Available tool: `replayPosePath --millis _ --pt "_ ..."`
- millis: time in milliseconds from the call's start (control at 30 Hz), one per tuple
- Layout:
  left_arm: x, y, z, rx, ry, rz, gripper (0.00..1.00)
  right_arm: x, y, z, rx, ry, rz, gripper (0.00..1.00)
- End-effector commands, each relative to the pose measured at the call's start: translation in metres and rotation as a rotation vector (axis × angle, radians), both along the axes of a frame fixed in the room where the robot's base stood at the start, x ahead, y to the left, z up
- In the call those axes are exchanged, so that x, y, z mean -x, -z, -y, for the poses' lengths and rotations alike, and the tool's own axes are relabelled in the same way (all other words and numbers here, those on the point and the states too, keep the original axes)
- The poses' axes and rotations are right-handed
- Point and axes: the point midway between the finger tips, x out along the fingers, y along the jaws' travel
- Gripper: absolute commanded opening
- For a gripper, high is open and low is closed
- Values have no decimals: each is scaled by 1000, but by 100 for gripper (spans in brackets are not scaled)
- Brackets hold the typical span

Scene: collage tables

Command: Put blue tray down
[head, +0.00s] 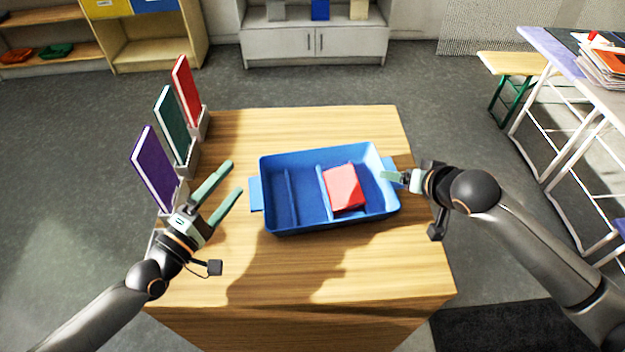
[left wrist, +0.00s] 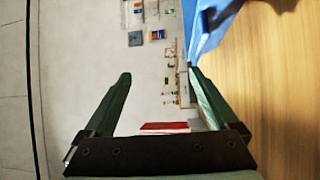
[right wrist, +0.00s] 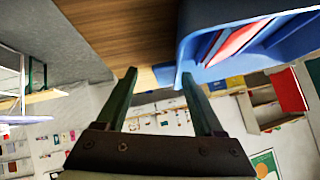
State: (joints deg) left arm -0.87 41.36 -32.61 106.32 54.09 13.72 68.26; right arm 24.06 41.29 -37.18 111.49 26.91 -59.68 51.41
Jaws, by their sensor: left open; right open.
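The blue tray (head: 290,228) sits flat on the wooden table, with a tab handle at its left and right ends. A red block-like item (head: 343,187) lies in its right part, beyond a divider; the left part looks empty. My left gripper (head: 236,178) is open and empty, just left of the left handle (head: 255,194). In the left wrist view the tray (left wrist: 207,28) is at the top, by one fingertip. My right gripper (head: 388,177) is open at the right handle. In the right wrist view the handle (right wrist: 165,74) is near the fingertips.
The table (head: 330,270) is clear in front of the tray. Purple (head: 152,170), green (head: 173,124) and red (head: 186,90) upright panels stand in holders along its left edge, close to my left gripper. A side table (head: 555,55) stands apart at the right.

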Motion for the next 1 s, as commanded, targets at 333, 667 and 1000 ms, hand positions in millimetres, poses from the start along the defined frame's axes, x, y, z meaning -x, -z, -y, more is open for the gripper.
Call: replayPosePath --millis 333,667,1000 --pt "2 20 -8 -25 -11 -35 93 27 -23 13 -6 0 0 70" --pt "2 20 -8 -25 -12 -35 93 30 -25 14 -6 1 0 70" --pt "2 19 -8 -25 -12 -35 93 30 -27 14 -6 1 0 70"
